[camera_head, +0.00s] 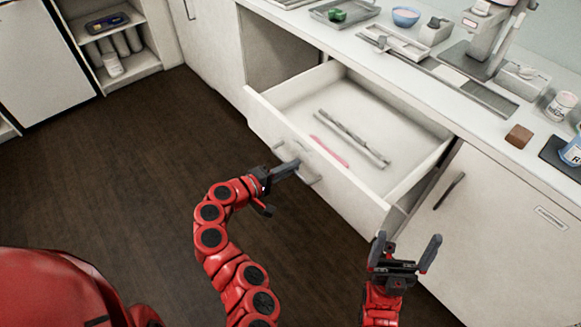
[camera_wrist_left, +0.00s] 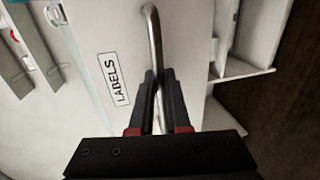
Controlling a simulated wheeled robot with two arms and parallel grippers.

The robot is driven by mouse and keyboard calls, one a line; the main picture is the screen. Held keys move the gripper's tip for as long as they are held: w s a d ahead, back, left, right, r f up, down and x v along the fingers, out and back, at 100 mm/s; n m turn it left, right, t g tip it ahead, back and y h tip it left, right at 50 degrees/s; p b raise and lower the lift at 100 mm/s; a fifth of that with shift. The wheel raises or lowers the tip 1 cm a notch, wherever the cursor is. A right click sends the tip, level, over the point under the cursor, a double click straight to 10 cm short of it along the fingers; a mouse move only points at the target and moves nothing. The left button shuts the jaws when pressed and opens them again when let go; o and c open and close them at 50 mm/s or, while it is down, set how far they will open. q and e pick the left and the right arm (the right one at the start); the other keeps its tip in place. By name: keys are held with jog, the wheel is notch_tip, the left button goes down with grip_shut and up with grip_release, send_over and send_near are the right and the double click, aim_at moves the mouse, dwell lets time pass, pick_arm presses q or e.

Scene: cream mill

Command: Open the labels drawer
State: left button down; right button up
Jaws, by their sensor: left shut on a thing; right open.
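The labels drawer (camera_head: 350,108) is pulled well out from the white counter in the head view. Inside lie a long grey metal rod or rail (camera_head: 352,138) and a pink strip (camera_head: 328,151). In the left wrist view the drawer front carries a LABELS plate (camera_wrist_left: 114,79) and a metal bar handle (camera_wrist_left: 154,35). My left gripper (camera_head: 288,168) is at the drawer front, its two fingers shut on the handle, as the left wrist view (camera_wrist_left: 159,100) also shows. My right gripper (camera_head: 404,252) is open and empty, in front of the cabinet right of the drawer.
The countertop holds a grey tray (camera_head: 344,12), a blue bowl (camera_head: 405,17), a machine on a stand (camera_head: 483,50) and a brown block (camera_head: 518,136). A closed cabinet door (camera_head: 490,215) is to the right. Dark floor (camera_head: 140,165) is clear to the left.

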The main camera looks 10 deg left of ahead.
pick_arm(q)
jog(key=c, duration=0.9)
grip_release()
jog(key=p+v, duration=0.1)
jog(key=v, duration=1.6)
jog(key=shift+s+p, duration=0.15)
jog(key=shift+p, duration=0.25)
jog(key=shift+a+f, duration=0.1)
